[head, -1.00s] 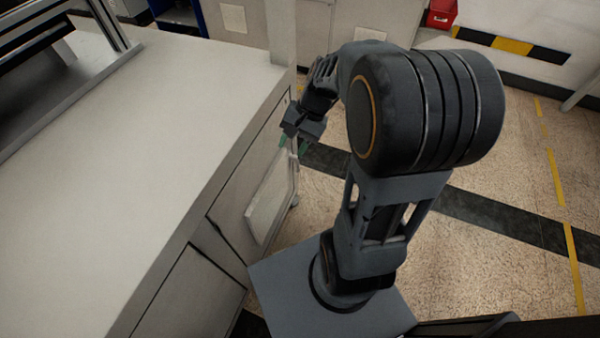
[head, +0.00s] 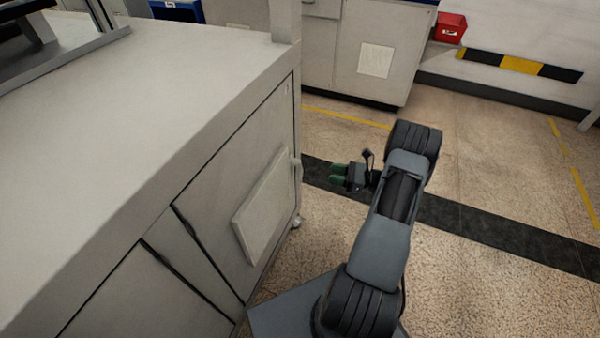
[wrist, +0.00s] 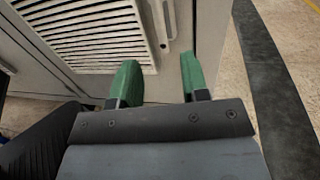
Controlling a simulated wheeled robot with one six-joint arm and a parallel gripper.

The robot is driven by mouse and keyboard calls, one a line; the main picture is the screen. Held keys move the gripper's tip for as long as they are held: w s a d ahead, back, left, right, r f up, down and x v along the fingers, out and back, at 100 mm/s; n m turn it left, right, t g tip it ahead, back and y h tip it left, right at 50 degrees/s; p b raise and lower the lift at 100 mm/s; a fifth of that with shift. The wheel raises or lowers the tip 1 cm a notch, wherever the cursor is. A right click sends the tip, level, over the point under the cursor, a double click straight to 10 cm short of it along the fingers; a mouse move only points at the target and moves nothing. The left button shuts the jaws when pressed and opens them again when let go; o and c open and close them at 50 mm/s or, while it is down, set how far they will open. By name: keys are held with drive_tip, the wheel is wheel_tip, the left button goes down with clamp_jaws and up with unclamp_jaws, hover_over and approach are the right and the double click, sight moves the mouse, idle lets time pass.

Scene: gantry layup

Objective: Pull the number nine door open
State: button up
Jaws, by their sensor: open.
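A pale grey cabinet door (head: 240,165) with a raised panel (head: 265,205) is at the centre left of the head view and looks shut. No number nine is readable on it. A small pale fitting, perhaps its handle (head: 297,168), shows at its right edge. In the wrist view the panel is a louvred vent (wrist: 85,32), with a pale upright bar (wrist: 165,18) beside it. My gripper (head: 338,174) is to the right of the door, with green fingertips pointing at it. In the wrist view my gripper (wrist: 158,78) is open and empty, apart from the bar.
The cabinet's worktop (head: 130,110) fills the left. Another door (head: 110,295) is at the lower left. A second cabinet (head: 355,45) and a red bin (head: 450,27) stand at the back. The speckled floor (head: 490,170) to the right is clear.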

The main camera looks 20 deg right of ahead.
drive_tip(key=b, duration=0.2)
hover_over(300, 180)
drive_tip(key=shift+w+d, duration=0.2)
drive_tip(key=shift+w, duration=0.2)
clamp_jaws()
drive_tip(key=shift+r, duration=0.1)
